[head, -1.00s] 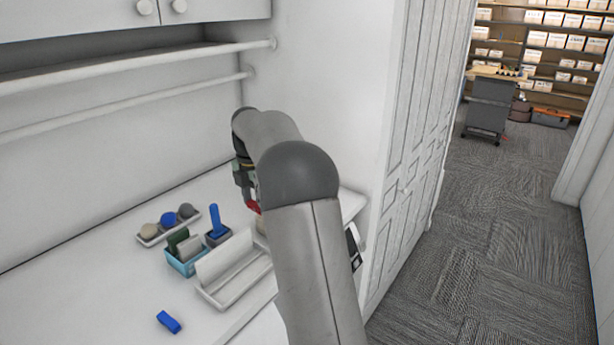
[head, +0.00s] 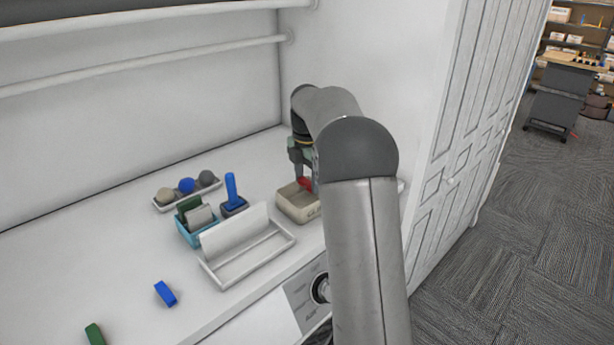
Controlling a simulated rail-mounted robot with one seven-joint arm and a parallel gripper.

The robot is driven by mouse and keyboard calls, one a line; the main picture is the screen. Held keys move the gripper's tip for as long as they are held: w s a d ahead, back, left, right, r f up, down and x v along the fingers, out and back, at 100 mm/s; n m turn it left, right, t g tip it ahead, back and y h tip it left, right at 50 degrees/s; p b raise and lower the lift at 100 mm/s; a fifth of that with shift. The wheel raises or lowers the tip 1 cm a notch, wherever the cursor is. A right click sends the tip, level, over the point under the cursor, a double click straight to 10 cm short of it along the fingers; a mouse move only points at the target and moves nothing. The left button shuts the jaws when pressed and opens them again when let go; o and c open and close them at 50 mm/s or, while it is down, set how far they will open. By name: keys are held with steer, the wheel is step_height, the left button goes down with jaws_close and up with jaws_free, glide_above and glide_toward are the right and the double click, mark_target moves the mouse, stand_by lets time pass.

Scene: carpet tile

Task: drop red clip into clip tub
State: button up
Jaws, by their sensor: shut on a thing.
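The red clip (head: 305,183) is held in my gripper (head: 304,175), just above the beige tub (head: 297,207), which I take for the clip tub. My gripper is shut on the clip, and the arm hides part of the gripper and the right side of the tub. I cannot tell whether the clip is below the tub's rim. The inside of the tub shows only in part.
Left of the tub are a white tray (head: 247,266), a teal bin (head: 197,233), a blue-handled stamp (head: 232,195) and a tray of balls (head: 160,206). A tall cabinet (head: 478,130) stands right.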

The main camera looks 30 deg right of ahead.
mark_target(307, 182)
steer(key=o, duration=1)
steer(key=shift+o, duration=0.2)
steer(key=shift+r, duration=0.1)
step_height(307, 182, up, 17)
steer(key=p, duration=0.1)
steer(key=shift+r, duration=0.15)
